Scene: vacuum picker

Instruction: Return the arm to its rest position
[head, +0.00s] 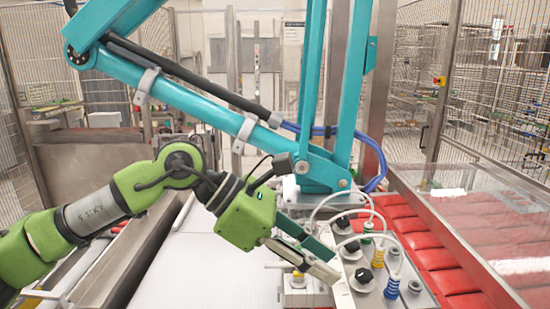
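My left arm (95,214) is green and grey and comes in from the left, bent at its elbow. My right gripper is not in view.
A teal picker arm (190,104) crosses above my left arm. White hoses (362,196) loop over the plate. A yellow-topped button (298,275) is below the gripper. The white belt (190,265) is bare.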

